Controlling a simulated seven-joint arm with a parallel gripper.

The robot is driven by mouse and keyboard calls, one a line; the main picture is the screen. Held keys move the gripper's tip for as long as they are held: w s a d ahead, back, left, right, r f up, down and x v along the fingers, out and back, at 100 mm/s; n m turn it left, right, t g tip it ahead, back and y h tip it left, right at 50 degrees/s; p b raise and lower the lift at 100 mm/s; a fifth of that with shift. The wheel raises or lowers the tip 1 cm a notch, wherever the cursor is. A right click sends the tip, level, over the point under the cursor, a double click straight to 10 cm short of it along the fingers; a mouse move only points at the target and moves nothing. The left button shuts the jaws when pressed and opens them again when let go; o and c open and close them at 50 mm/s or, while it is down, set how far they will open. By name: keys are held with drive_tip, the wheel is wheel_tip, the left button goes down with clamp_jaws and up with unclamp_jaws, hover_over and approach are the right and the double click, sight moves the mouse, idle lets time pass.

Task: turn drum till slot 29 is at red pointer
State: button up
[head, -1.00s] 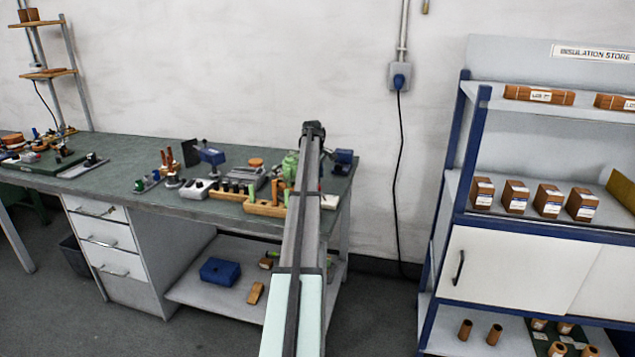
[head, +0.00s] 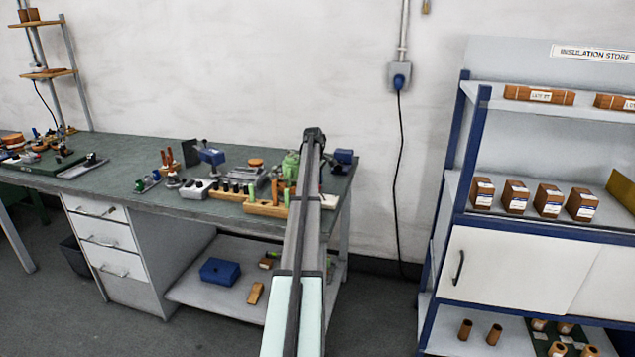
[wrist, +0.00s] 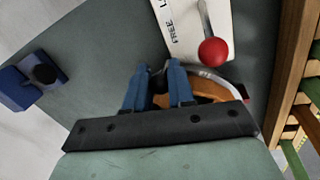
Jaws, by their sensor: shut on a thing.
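In the wrist view my gripper (wrist: 157,70) has its two blue fingers closed in on a small greyish part between their tips, at the left edge of a round copper-brown drum (wrist: 205,88) with a pale metal rim. My fingers and gripper body hide much of the drum. Slot numbers and the red pointer cannot be made out. A red ball knob (wrist: 213,52) on a lever stands just above the drum, over a white plate (wrist: 180,32) lettered "FREE". In the head view my arm hides the gripper and the drum.
A blue block-like device (wrist: 30,82) lies left in the wrist view. Wooden racks (wrist: 292,60) stand close on the right.

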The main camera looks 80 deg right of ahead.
clamp_jaws()
drive_tip(key=shift+a+m, duration=0.7)
drive_tip(key=shift+m, duration=0.1)
drive_tip(key=o, duration=0.7)
unclamp_jaws()
drive_tip(key=shift+r, duration=0.1)
drive_tip(key=r, duration=0.4)
drive_tip(key=a+r, duration=0.1)
drive_tip(key=r, duration=0.4)
drive_tip(key=w+a+r, duration=0.1)
drive_tip(key=r, duration=0.3)
drive_tip(key=shift+a+r, duration=0.2)
drive_tip(key=shift+c, duration=0.4)
